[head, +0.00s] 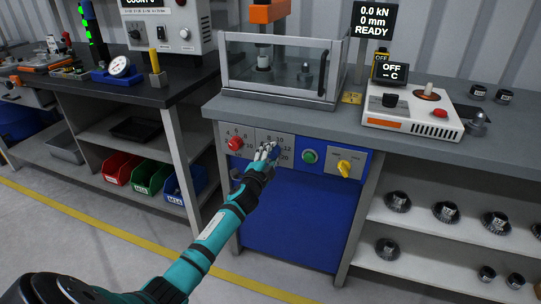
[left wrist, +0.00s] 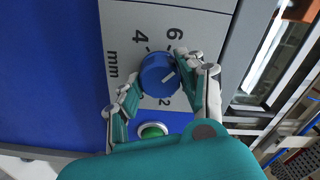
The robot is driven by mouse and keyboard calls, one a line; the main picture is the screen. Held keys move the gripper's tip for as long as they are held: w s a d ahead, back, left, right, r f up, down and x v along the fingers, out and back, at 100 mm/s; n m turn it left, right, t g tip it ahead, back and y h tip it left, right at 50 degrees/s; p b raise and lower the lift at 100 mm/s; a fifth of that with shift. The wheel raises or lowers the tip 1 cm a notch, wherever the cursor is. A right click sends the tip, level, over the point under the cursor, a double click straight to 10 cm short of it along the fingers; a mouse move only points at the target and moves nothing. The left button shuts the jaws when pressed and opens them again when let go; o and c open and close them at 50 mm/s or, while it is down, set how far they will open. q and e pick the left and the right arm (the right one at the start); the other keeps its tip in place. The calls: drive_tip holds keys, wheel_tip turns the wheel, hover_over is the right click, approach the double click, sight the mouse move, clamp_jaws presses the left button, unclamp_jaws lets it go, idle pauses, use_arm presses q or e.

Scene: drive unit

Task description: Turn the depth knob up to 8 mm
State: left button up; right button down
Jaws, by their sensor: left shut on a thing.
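The blue depth knob (left wrist: 158,75) sits on a grey plate (left wrist: 122,18) marked mm, with 4, 6 and a partly covered number ending in 2 in view. A pale line shows on the knob's face; I cannot tell which number it points to. My left gripper (left wrist: 155,85) has its fingers on opposite sides of the knob and is shut on it. In the head view my left gripper (head: 266,152) covers most of the knob. My right gripper is out of view.
A red knob (head: 236,143) is left of the gripper. A green button (head: 310,156) and yellow switch (head: 345,167) are to the right. Above are the worktop (head: 300,115), a clear-walled press enclosure (head: 280,72) and a display (head: 374,20) reading 0.0 kN, 0 mm, READY.

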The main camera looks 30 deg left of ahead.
use_arm(q)
drive_tip(key=shift+m, duration=2.2)
drive_tip(key=shift+f, duration=0.1)
drive_tip(key=o, duration=1.2)
drive_tip(key=v, duration=1.2)
